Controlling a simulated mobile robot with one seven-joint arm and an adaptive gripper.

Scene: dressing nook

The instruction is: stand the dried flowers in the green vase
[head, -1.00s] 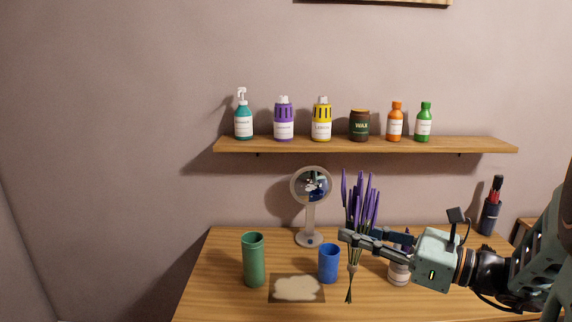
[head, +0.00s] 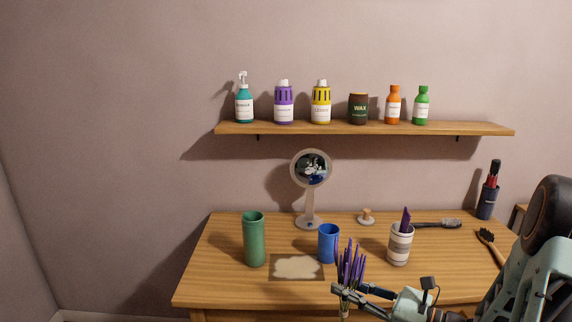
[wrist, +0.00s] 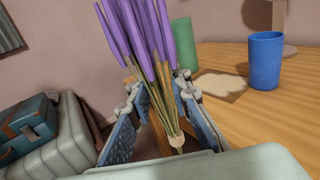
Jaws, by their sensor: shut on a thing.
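My gripper (head: 347,291) is shut on the dried flowers (head: 351,262), a bunch of purple spikes on green stems, low in the head view and by the table's front edge. The wrist view shows the flowers (wrist: 146,32) between the two fingers (wrist: 157,110), with a pale tie around the stems. The green vase (head: 254,240) stands upright at the left of the table, apart from the flowers. It also shows behind them in the wrist view (wrist: 184,45).
A blue cup (head: 328,244) stands between vase and flowers, behind a stained mat (head: 285,275). A round mirror (head: 311,205) stands at the back. A white holder (head: 399,245), a brush (head: 440,224) and a dark canister (head: 488,202) are at the right. A shelf (head: 360,129) carries several bottles.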

